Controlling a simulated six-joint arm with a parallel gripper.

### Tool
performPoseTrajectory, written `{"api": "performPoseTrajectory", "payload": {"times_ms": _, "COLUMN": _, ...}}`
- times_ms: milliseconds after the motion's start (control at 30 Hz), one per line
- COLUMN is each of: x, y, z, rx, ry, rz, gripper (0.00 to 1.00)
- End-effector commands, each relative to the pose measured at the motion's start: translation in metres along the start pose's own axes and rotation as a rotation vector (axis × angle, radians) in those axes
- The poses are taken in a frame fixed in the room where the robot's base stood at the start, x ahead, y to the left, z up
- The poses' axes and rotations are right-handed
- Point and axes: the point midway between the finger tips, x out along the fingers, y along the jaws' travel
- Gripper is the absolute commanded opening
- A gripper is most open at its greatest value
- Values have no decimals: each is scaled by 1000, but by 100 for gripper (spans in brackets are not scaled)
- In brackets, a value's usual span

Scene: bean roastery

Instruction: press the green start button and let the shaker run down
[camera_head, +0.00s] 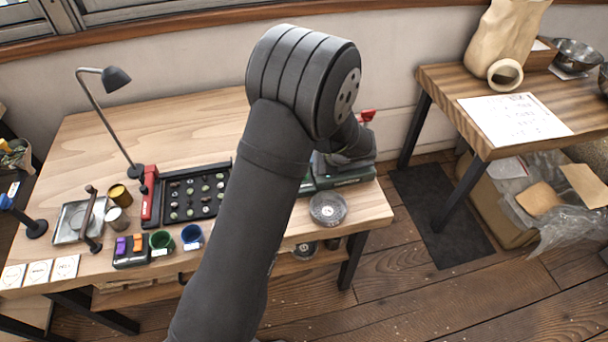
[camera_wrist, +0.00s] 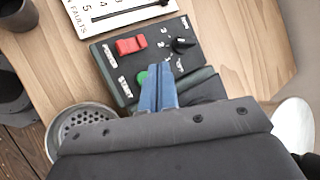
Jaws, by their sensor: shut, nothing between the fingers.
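In the wrist view, a dark control panel (camera_wrist: 118,72) carries a red rocker switch (camera_wrist: 130,45), a black knob (camera_wrist: 183,45) and the green start button (camera_wrist: 142,77). My gripper (camera_wrist: 158,72) is shut, its blue fingers together and empty. The fingers lie over the panel right beside the green button and hide part of it. I cannot tell whether they touch or press it. In the head view, my arm hides the panel and most of the dark green shaker (camera_head: 345,172); my fingers are hidden there too.
A round metal sieve (camera_wrist: 85,122) sits beside the panel; a round dish (camera_head: 327,208) shows at the bench's front edge. A white numbered card (camera_wrist: 115,12) with a slider lies beyond the panel. A black bean tray (camera_head: 192,194) and cups stand left. A second table (camera_head: 440,75) is right.

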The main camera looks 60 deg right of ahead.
Motion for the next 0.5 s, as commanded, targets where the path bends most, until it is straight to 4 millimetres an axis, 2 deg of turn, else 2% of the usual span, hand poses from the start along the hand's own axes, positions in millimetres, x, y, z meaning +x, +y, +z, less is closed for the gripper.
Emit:
{"api": "performPoseTrajectory", "payload": {"times_ms": 200, "x": 17, "y": 12, "z": -12, "rx": -1, "ry": -1, "rz": 1, "gripper": 0}}
{"api": "performPoseTrajectory", "payload": {"times_ms": 500, "x": 22, "y": 16, "z": -16, "rx": -1, "ry": 0, "rz": -1, "gripper": 0}}
